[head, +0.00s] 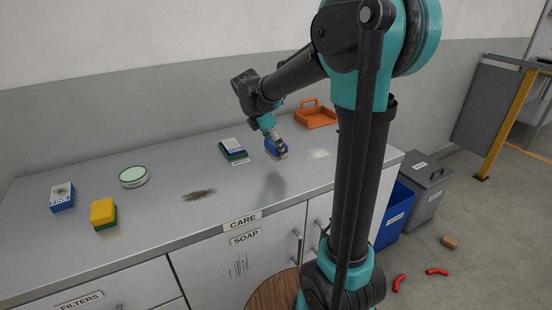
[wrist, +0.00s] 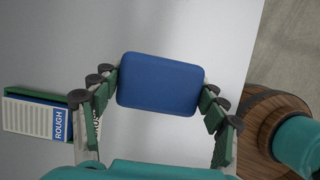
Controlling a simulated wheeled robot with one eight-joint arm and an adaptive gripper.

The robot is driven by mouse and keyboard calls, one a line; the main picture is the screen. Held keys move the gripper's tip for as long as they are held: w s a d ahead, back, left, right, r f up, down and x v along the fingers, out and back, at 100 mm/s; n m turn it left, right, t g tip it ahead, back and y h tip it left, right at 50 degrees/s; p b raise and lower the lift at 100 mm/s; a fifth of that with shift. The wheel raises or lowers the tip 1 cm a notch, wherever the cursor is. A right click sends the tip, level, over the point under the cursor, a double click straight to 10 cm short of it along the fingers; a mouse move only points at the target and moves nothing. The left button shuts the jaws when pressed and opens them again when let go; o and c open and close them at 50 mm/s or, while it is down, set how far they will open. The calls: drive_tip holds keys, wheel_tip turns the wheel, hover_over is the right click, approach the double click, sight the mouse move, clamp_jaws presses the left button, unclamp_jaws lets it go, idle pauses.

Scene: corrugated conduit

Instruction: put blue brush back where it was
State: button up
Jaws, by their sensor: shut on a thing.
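The blue brush (head: 275,146) is held in my gripper (head: 273,138) over the right part of the grey worktop (head: 160,215). In the wrist view, the brush's plain blue back (wrist: 160,84) fills the space between the two green-padded fingers of my gripper (wrist: 160,95), which touch its left and right sides. Its underside is hidden, and I cannot tell whether it touches the worktop. A green and blue pack with a white label (head: 233,149) lies just left of the brush; in the wrist view, the pack (wrist: 45,115) reads "ROUGH".
An orange tray (head: 316,117) stands behind right. A dark smear (head: 199,195) and a pale patch (head: 319,154) mark the worktop. Bins (head: 425,190) stand beyond the right edge.

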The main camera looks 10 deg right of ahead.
sight(276, 167)
drive_tip(key=shift+f, duration=2.4)
drive_tip(key=shift+f, duration=0.1)
drive_tip(key=o, duration=1.1)
drive_tip(key=v, duration=1.2)
